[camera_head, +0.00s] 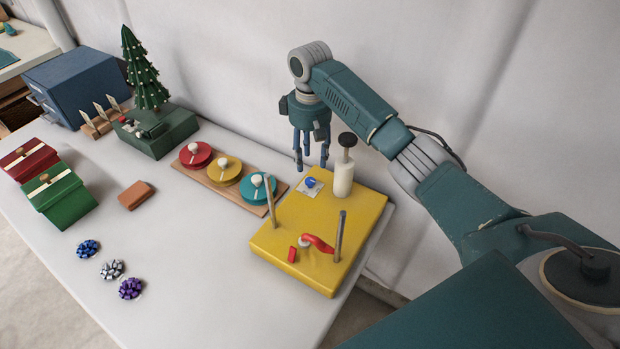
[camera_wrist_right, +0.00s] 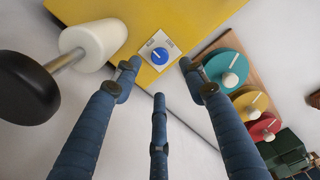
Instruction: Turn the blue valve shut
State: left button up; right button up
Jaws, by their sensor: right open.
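The blue valve (camera_head: 311,182) is a small round blue knob with a white mark, on a pale square plate on the yellow board (camera_head: 285,240). The blue valve also shows in the right wrist view (camera_wrist_right: 160,56), with its plate on the yellow surface beyond the fingertips. My right gripper (camera_head: 310,160) hangs fingers down just above and behind the knob, apart from it. Its three blue fingers are spread open and empty in the right wrist view (camera_wrist_right: 158,85). My left gripper is not in view.
A white cylinder with a black-knobbed rod (camera_head: 343,178) stands close to the right of the blue valve. Two upright posts (camera_head: 270,200) and a red lever (camera_head: 318,244) are on the board. Red, yellow and teal discs (camera_head: 258,188) lie to its left. The table's front middle is clear.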

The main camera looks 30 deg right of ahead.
aim_at(310, 180)
notch_tip(310, 180, down, 8)
jog(key=shift+f+p, duration=0.2)
jog(key=shift+p, duration=0.15)
grip_shut()
